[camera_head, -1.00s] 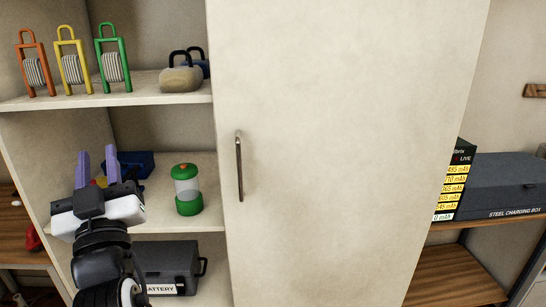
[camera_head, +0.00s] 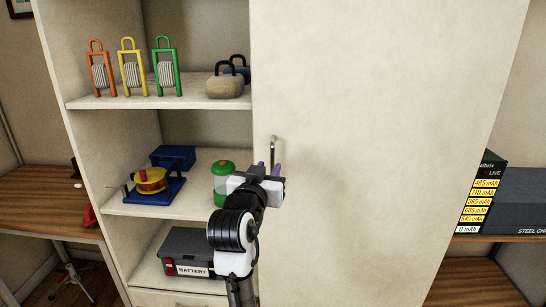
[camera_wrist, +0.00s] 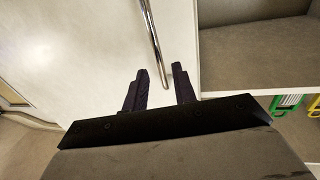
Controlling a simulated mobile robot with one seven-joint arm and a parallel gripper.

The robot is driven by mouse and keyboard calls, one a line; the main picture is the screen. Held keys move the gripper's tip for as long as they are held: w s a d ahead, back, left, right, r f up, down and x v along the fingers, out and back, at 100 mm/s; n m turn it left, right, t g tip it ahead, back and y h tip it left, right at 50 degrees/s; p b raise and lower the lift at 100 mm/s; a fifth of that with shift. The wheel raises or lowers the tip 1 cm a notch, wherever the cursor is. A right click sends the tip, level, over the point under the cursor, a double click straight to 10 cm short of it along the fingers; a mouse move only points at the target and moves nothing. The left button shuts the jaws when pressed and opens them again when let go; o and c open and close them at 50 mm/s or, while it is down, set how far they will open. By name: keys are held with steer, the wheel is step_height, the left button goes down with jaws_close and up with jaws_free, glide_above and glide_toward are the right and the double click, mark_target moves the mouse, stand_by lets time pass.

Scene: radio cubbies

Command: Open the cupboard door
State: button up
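The cupboard door (camera_head: 375,130) is a plain pale panel that covers the right part of the cupboard; it looks shut. Its vertical metal bar handle (camera_head: 273,150) is near the door's left edge, with the lower part hidden behind my gripper (camera_head: 270,168) in the head view. In the wrist view, the handle (camera_wrist: 152,40) runs down toward the gap between the two dark fingers of my gripper (camera_wrist: 161,74). The fingers are apart, one on each side of the handle's line. I cannot tell whether they touch it.
Open shelves left of the door hold colored lantern-like frames (camera_head: 132,68), kettlebell-like weights (camera_head: 225,85), a green-capped jar (camera_head: 222,183) close to my gripper, a blue-and-yellow device (camera_head: 152,185) and a battery box (camera_head: 190,252). A dark charging box (camera_head: 518,200) stands right.

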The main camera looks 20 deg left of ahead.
mark_target(272, 162)
steer(key=w, duration=0.3)
steer(key=w+p, duration=0.1)
steer(key=shift+w+a, duration=0.25)
steer(key=shift+w, duration=0.15)
jaws_close()
